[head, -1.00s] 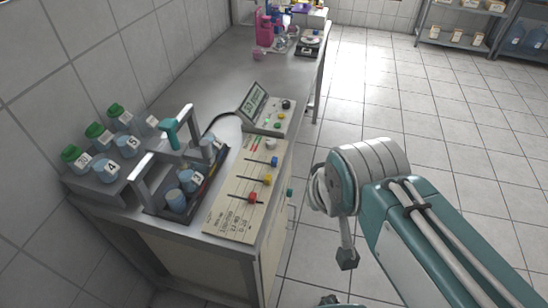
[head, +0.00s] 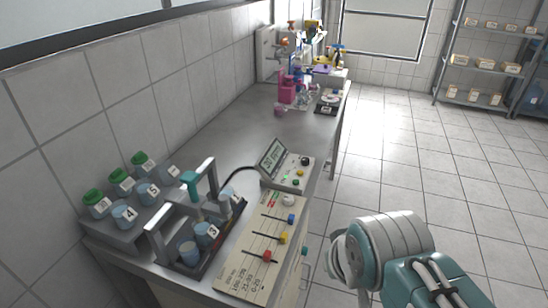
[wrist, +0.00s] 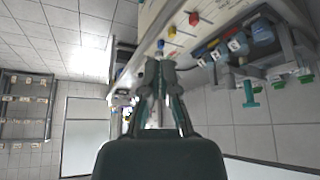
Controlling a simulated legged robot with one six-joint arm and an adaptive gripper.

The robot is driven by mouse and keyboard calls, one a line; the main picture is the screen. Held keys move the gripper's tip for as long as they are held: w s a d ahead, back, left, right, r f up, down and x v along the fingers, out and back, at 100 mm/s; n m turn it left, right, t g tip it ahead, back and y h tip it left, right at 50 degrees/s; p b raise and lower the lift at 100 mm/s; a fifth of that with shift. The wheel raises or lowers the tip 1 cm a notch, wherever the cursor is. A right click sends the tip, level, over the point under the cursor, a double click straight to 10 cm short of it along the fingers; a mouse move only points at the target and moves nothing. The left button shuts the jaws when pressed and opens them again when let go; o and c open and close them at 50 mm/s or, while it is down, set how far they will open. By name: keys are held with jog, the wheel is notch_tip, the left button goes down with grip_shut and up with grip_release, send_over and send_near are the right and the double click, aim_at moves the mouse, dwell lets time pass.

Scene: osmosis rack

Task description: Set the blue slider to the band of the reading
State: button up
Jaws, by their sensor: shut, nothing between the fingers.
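The slider panel (head: 240,272) is a cream board on the bench, with printed bands at its near end too small to read surely. Its blue slider (head: 291,218) is at the right end of the farthest slot; it also shows in the wrist view (wrist: 160,44). The yellow slider (head: 283,237) and red slider (head: 267,256) are in the nearer slots. The meter (head: 273,158) behind the panel shows a ppm number, not clearly legible. My gripper (wrist: 160,58) is shut and empty, its tips apparently near the blue slider in the wrist view; contact cannot be told. The head view does not show the fingers.
A carrier (head: 158,248) with numbered bottles stands left of the panel. Green-capped bottles (head: 140,160) stand on a stepped rack (head: 150,232) by the wall. Pink containers (head: 287,90) and a scale (head: 328,103) are farther along the bench. The floor (head: 400,150) to the right is clear.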

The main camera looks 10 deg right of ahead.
jog(key=o, duration=0.5)
jog(key=shift+w, duration=0.1)
jog(key=shift+o, duration=0.8)
jog(key=w+r+m+g, duration=0.1)
jog(key=w, duration=0.7)
jog(key=shift+r+m+g, duration=0.25)
jog(key=shift+m+g, duration=0.05)
jog(key=m+g, duration=0.4)
send_near(291, 216)
notch_tip(291, 216, down, 10)
jog(key=shift+f, duration=0.2)
